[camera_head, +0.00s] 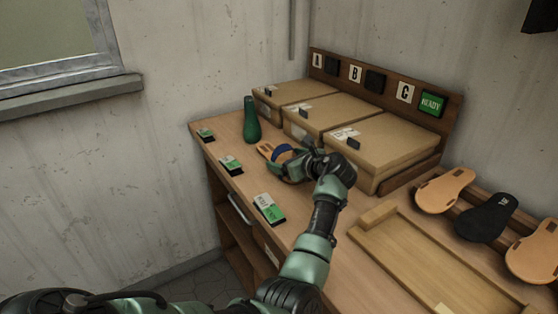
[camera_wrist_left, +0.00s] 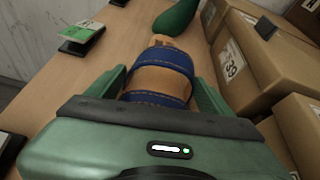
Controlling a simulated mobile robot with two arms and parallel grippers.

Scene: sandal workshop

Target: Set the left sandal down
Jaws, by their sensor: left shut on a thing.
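The left sandal (camera_head: 266,150) has a tan sole and blue straps. In the head view it is partly hidden by my left gripper (camera_head: 289,163), which is low over the bench in front of the boxes. In the left wrist view the sandal (camera_wrist_left: 160,75) lies lengthwise between the two green fingers of my left gripper (camera_wrist_left: 160,85), which is shut on it. Its toe end points away from me toward a green bottle-shaped object (camera_wrist_left: 178,18). I cannot tell whether the sole touches the bench. My right gripper is not in view.
Cardboard boxes (camera_head: 380,145) stand along the back under signs A, B and C; the sign by C reads READY (camera_head: 431,104). Several green-labelled cards (camera_head: 270,209) line the front edge. A wooden tray (camera_head: 372,214) and several soles (camera_head: 445,190) are at right.

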